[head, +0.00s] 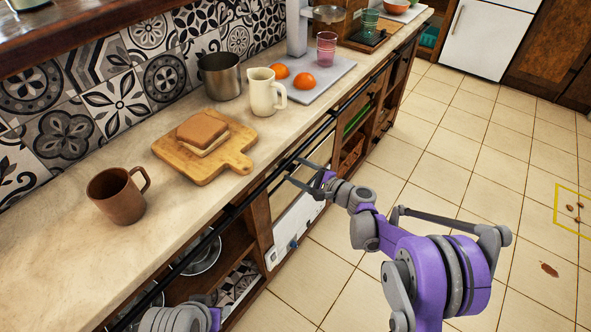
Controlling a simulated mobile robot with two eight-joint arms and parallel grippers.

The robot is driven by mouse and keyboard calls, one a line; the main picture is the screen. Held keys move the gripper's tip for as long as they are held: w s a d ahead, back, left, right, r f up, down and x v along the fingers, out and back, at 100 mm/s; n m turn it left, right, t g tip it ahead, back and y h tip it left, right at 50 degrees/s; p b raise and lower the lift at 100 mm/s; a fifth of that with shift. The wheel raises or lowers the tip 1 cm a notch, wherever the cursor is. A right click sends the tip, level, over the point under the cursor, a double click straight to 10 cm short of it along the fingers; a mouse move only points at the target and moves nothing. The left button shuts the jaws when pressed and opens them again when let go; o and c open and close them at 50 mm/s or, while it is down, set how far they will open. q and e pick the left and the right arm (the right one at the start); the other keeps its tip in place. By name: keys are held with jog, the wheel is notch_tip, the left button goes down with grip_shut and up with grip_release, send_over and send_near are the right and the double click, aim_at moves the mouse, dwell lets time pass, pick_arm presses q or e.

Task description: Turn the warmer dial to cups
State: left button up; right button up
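A white-fronted built-in unit, which looks like the warmer (277,258), sits under the counter's front edge. A small blue dial-like part (293,244) shows on its front panel. Its setting and any markings are too small to read. My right gripper (303,175) is at the counter's front edge, above and slightly right of the blue part and apart from it. Its two dark fingers are spread, with nothing seen between them. The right gripper and arm cover part of the unit's upper front. A piece of my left arm shows at the bottom edge; its gripper is out of frame.
A black rail (225,216) runs along the counter edge. On the counter are a brown mug (117,197), a wooden board (236,160) with a sandwich, a metal pot (220,77) and a cream pitcher (263,93). Open shelves lie below. The tiled floor at right is mostly clear.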

jog(key=p+v, duration=0.1)
jog(key=v, duration=1)
jog(key=shift+a, duration=0.1)
dwell(0.4)
